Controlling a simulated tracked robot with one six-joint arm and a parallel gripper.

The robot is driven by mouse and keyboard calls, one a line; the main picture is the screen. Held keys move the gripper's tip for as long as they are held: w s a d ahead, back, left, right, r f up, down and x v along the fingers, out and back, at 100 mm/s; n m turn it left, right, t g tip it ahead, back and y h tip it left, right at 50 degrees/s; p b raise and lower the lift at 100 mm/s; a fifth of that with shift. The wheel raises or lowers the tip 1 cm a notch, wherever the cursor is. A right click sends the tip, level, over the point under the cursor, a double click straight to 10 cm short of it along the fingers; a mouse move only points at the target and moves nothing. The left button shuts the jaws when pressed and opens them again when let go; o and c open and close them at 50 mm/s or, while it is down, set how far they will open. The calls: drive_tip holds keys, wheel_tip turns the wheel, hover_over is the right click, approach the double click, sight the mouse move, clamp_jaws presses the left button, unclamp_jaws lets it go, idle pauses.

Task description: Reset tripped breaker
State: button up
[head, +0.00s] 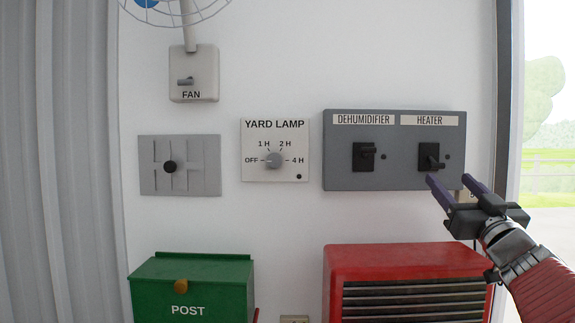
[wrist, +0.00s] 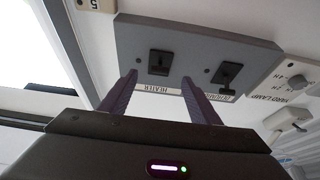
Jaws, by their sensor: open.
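A grey breaker panel (head: 395,180) on the white wall carries two black switches labelled DEHUMIDIFIER and HEATER. The heater switch (head: 428,158) has its handle in the lower part of its plate. The dehumidifier switch (head: 363,157) has its handle higher on its plate. The exact lever angles are hard to tell. My gripper (head: 449,180) is open and empty, just below and right of the heater switch. In the wrist view, where the labels are upside down, the heater switch (wrist: 159,60) shows between and beyond my fingertips (wrist: 159,77), apart from them.
Left of the panel are the YARD LAMP dial (head: 275,160), a grey plate with a black knob (head: 170,167) and the FAN switch (head: 186,82). A green POST box (head: 190,285) and a red slatted unit (head: 405,260) stand below. An opening lies at the right.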

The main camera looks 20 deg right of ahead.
sight(439, 168)
drive_tip(key=x, duration=0.8)
drive_tip(key=shift+d, duration=0.1)
drive_tip(key=shift+c, duration=0.5)
drive_tip(key=c, duration=1)
drive_tip(key=shift+s+r+g, duration=0.15)
drive_tip(key=shift+r+g, duration=0.4)
drive_tip(key=shift+g, duration=0.65)
drive_tip(key=shift+r+g+y, duration=0.25)
drive_tip(key=shift+g+y, duration=0.05)
drive_tip(key=shift+g, duration=0.45)
drive_tip(key=shift+r+g+y, duration=0.3)
drive_tip(key=shift+g, duration=0.45)
drive_tip(key=shift+r+g+y, duration=0.35)
drive_tip(key=shift+g, duration=0.75)
drive_tip(key=shift+r+g+y, duration=0.35)
drive_tip(key=shift+r+g, duration=0.05)
drive_tip(key=shift+g, duration=0.7)
